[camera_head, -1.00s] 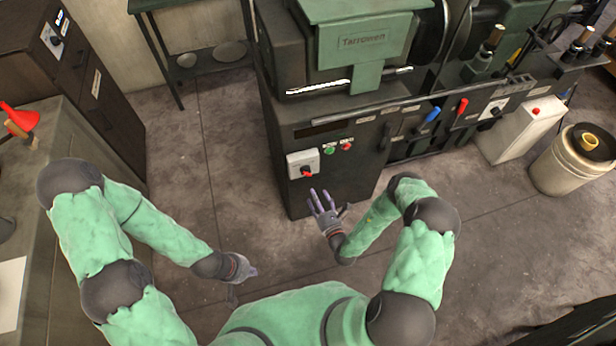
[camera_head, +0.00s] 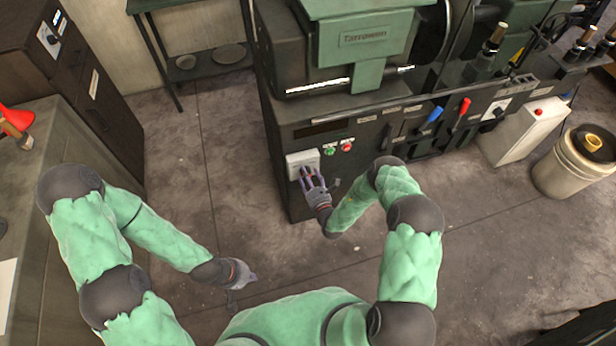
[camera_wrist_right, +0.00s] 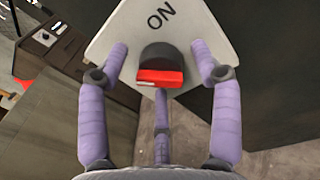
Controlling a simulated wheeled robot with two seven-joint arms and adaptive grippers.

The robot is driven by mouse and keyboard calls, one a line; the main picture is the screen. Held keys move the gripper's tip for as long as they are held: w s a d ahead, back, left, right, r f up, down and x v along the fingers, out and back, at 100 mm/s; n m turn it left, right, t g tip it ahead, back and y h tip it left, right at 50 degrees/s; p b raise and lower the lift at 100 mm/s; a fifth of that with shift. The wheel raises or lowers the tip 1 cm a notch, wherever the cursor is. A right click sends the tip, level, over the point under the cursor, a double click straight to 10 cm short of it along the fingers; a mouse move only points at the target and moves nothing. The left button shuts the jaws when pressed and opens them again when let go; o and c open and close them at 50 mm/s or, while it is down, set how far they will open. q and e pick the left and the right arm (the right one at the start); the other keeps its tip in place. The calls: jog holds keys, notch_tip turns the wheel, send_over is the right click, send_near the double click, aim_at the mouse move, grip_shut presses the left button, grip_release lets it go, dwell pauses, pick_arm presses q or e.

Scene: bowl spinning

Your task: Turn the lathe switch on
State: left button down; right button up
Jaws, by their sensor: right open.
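The lathe (camera_head: 345,120) is a dark cabinet with green upper parts. Its switch is a white plate (camera_head: 301,160) low on the front left. In the right wrist view, the plate reads "ON" (camera_wrist_right: 161,15), and a dark knob with a red face (camera_wrist_right: 160,78) sits on it. My right gripper (camera_head: 309,178) is open, with its purple fingers spread around the knob; it also shows in the right wrist view (camera_wrist_right: 161,85). In the head view the hand hides the knob. I cannot tell if the fingers touch it. My left gripper (camera_head: 238,273) hangs low, away from the lathe; its jaw state is unclear.
Green and red buttons (camera_head: 338,149) sit right of the plate. Blue and red levers (camera_head: 432,119) are further right. A white box (camera_head: 523,131) and a bucket (camera_head: 573,172) stand at the right. A workbench (camera_head: 60,200) is at the left. The floor between is clear.

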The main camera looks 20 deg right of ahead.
jog(key=c, duration=1.1)
